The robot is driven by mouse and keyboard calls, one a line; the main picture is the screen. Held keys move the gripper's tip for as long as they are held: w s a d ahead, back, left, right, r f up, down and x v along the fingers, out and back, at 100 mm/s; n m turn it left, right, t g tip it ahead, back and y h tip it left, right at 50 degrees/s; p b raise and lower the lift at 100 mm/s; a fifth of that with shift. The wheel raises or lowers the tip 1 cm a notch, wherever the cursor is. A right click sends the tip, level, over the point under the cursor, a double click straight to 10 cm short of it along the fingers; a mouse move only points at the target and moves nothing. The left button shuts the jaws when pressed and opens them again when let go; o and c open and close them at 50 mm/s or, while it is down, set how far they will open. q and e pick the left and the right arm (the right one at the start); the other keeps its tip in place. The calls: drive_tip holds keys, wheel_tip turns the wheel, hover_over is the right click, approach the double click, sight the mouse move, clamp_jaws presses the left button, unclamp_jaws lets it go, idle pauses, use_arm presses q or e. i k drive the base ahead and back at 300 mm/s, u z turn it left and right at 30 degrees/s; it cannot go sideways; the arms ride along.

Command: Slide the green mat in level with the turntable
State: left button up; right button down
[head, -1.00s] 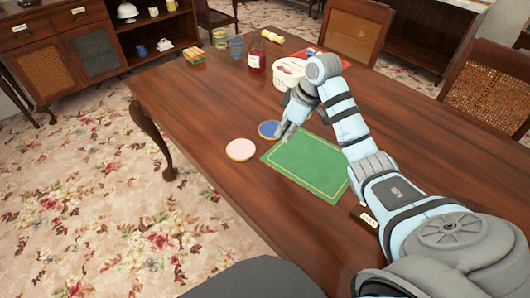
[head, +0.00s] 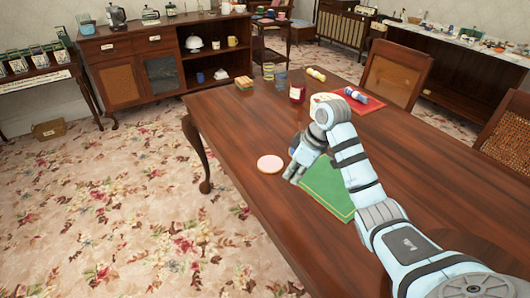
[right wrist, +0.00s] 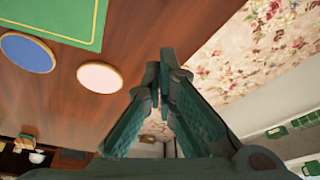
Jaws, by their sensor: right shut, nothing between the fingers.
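The green mat (head: 328,190), with a thin yellow border line, lies flat on the wooden table, partly covered by my right arm. Its edge also shows at the top left of the right wrist view (right wrist: 55,18). My right gripper (head: 291,176) is shut and empty, between the mat's left end and the pink coaster (head: 270,164). In the right wrist view its fingertips (right wrist: 165,62) appear near the table edge, apart from the pink coaster (right wrist: 100,77). I cannot make out a turntable for certain; a white round tub (head: 322,99) is mostly hidden behind my arm. My left gripper is out of view.
A blue coaster (right wrist: 28,52) lies between the mat and the far items. A red jar (head: 297,92), glasses (head: 281,77), a sandwich-like stack (head: 244,83) and a red mat (head: 364,101) stand toward the table's far end. The table's left edge is close to my gripper.

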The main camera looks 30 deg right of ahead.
sight(326, 184)
drive_tip(key=u, duration=0.15)
drive_tip(key=i, duration=0.85)
drive_tip(key=z, duration=0.65)
